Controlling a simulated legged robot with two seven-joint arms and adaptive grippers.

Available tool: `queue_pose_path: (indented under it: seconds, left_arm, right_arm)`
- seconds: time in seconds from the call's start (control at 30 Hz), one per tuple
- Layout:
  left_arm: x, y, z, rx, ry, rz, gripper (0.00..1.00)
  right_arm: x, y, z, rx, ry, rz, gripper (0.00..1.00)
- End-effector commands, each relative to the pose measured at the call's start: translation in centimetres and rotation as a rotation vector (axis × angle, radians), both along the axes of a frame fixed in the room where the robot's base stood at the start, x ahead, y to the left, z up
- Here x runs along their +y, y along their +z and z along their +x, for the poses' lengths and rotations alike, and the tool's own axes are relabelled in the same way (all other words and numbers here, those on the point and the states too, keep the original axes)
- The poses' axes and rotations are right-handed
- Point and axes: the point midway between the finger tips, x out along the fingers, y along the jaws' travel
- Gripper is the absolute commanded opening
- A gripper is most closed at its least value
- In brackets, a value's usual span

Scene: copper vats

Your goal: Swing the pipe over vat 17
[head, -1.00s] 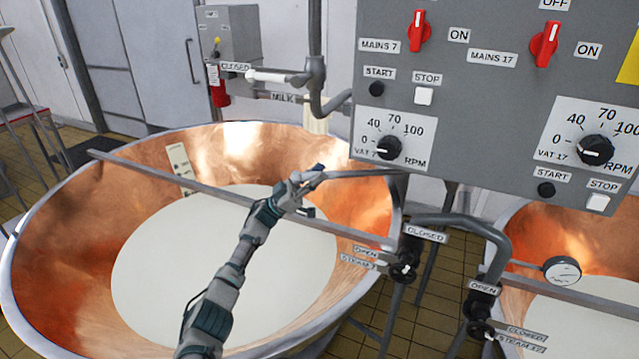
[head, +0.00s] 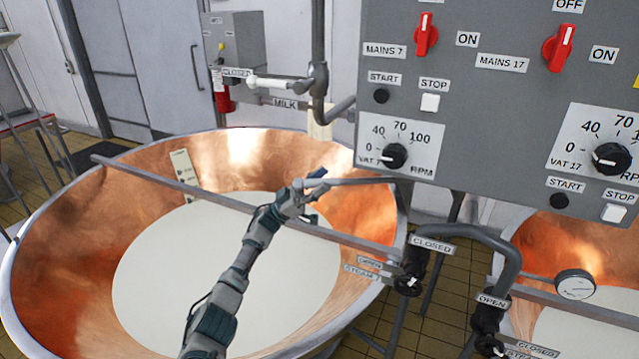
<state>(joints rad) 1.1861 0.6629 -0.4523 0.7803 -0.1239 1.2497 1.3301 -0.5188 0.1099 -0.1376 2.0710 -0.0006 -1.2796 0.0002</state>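Vat 7, the large copper vat (head: 80,235), holds white milk (head: 190,270) and fills the left and middle of the head view. A thin grey pipe (head: 360,181) runs from below the control panel out over this vat. My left gripper (head: 314,195) is at the pipe's left end, above the milk. Its fingers are spread apart, one above and one below; whether they touch the pipe cannot be told. Vat 17, the copper vat at the right (head: 560,240), shows only partly and also holds white liquid. My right gripper is not in view.
The grey control panel (head: 480,110) hangs at the upper right. A flat bar (head: 230,204) crosses vat 7 under my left arm. A bent steam pipe (head: 510,255) with valves and a gauge (head: 575,284) stand between and over the vats. A milk pipe (head: 318,85) is behind.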

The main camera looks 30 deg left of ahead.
Motion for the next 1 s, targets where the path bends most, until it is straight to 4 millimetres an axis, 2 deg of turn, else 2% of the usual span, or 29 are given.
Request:
queue_pose_path:
  seconds: [0.27, 0.4, 0.57, 0.8, 1.0]
  left_arm:
    - [-0.1, 0.2, -0.1, -0.005, 0.000, 0.001, 0.50]
    - [0.5, -0.3, -0.3, -0.003, 0.000, -0.001, 0.50]
    - [2.6, -2.3, -1.1, -0.002, 0.002, -0.003, 0.50]
    - [6.3, -6.2, -2.6, -0.002, 0.004, -0.004, 0.50]
    - [7.8, -7.8, -3.3, -0.004, 0.001, -0.002, 0.50]
  right_arm:
    - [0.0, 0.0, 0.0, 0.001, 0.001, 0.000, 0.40]
    - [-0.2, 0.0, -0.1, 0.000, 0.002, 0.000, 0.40]
    - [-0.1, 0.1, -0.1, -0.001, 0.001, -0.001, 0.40]
    - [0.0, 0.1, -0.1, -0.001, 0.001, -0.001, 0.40]
    - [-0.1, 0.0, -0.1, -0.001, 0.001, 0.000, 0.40]
